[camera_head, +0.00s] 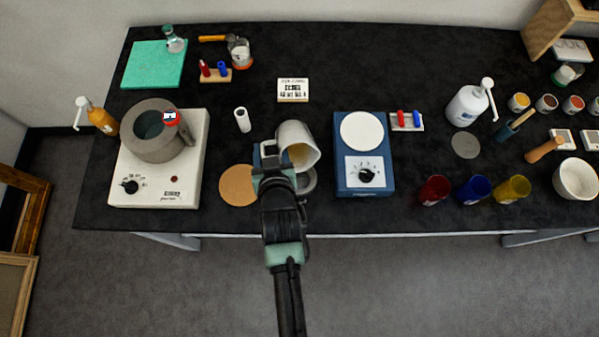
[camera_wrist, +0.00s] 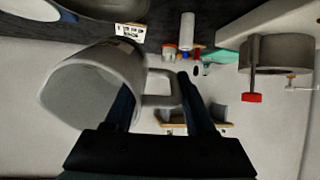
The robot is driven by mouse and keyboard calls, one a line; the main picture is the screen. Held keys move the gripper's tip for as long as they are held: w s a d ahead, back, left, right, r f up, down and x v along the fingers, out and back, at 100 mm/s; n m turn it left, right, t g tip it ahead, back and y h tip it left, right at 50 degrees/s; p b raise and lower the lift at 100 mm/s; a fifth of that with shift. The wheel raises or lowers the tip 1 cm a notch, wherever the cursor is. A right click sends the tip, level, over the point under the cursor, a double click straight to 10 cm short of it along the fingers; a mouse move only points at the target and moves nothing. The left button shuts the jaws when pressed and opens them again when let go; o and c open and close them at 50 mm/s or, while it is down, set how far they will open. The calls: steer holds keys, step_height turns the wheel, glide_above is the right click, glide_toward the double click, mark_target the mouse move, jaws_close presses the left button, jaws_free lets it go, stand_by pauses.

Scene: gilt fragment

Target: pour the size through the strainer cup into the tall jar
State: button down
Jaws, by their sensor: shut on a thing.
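My gripper (camera_head: 271,158) is shut on the handle of a pale grey jug (camera_head: 298,140), above the black table near its front edge. The jug is tilted, its mouth facing right and toward the front, with a yellowish inside showing. In the wrist view the jug (camera_wrist: 85,88) lies over to the left, its handle between my fingers (camera_wrist: 160,98). No stream of liquid is visible. A grey round rim (camera_head: 307,184) shows partly below the jug; the jug and my arm hide most of it. I cannot tell whether it is the strainer cup or the tall jar.
A grey pot (camera_head: 152,148) stands on a white hotplate (camera_head: 192,165) at left. A cork disc (camera_head: 237,187) lies left of my gripper. A blue device with a white round plate (camera_head: 362,131) stands close right. Coloured cups (camera_head: 434,190) stand farther right. A small white cylinder (camera_head: 243,120) is behind.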

steer(key=shift+f+t+b, duration=0.25)
steer(key=shift+t+b, duration=0.15)
steer(key=shift+b, duration=0.65)
steer(key=shift+s+r+t+b, duration=0.2)
steer(key=shift+t+b, duration=0.3)
steer(key=shift+b, duration=0.4)
steer(key=shift+r, duration=0.15)
steer(key=shift+w+r, duration=0.1)
steer(key=shift+w, duration=0.15)
steer(key=shift+y, duration=0.3)
steer(key=shift+w+r+t+b, duration=0.1)
steer(key=shift+w+t+b, duration=0.05)
steer(key=shift+t+b, duration=0.2)
steer(key=shift+s+d+b, duration=0.1)
steer(key=shift+s+b, duration=0.2)
